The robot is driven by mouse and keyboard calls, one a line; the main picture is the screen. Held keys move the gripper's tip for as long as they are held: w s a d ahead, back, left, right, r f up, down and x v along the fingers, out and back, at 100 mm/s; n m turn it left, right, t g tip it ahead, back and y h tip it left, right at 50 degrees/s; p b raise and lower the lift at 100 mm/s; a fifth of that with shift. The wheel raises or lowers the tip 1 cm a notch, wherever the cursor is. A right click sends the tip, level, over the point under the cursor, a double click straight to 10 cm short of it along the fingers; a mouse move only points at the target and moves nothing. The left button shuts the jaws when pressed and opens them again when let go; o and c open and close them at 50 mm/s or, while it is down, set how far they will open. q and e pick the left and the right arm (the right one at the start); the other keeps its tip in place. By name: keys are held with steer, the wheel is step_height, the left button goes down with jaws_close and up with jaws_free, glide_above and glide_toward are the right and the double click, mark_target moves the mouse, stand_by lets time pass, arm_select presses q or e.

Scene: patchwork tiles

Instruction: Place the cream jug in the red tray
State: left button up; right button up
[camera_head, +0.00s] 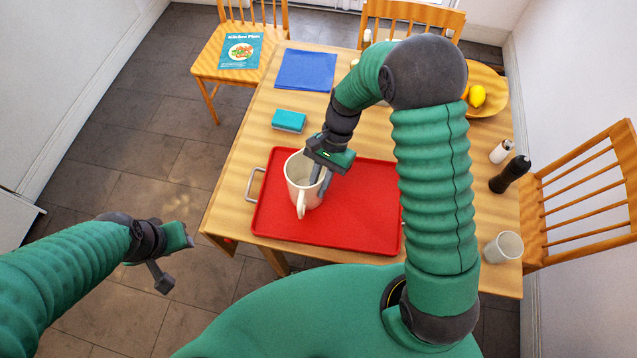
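The cream jug (301,186) is upright over the left part of the red tray (360,215), its handle toward me. I cannot tell whether its base touches the tray. My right gripper (322,180) reaches down at the jug's right side, its narrow-set fingers across the rim wall. It looks shut on that wall, with part of the fingers hidden by the jug. My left gripper (175,258) is open and empty, off the table's left side above the floor.
A teal sponge (288,121) and blue cloth (305,69) lie behind the tray. A wooden bowl with a lemon (477,96), a white shaker (501,151), a dark pepper mill (510,174) and a white cup (503,247) stand at the right. Chairs surround the table.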

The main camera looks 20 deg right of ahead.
steer(key=shift+o, duration=1.1)
steer(key=shift+a, duration=0.25)
steer(key=shift+o, duration=0.7)
steer(key=shift+a+r, duration=0.1)
steer(key=shift+a, duration=0.45)
steer(key=v, duration=1.2)
steer(key=s+f+n+t+h, duration=0.2)
steer(key=s+n+t+h, duration=0.2)
steer(key=s+n, duration=0.5)
steer(key=shift+d+f+n+t+h, duration=0.25)
steer(key=shift+d+n+t, duration=0.25)
steer(key=shift+n+t, duration=0.3)
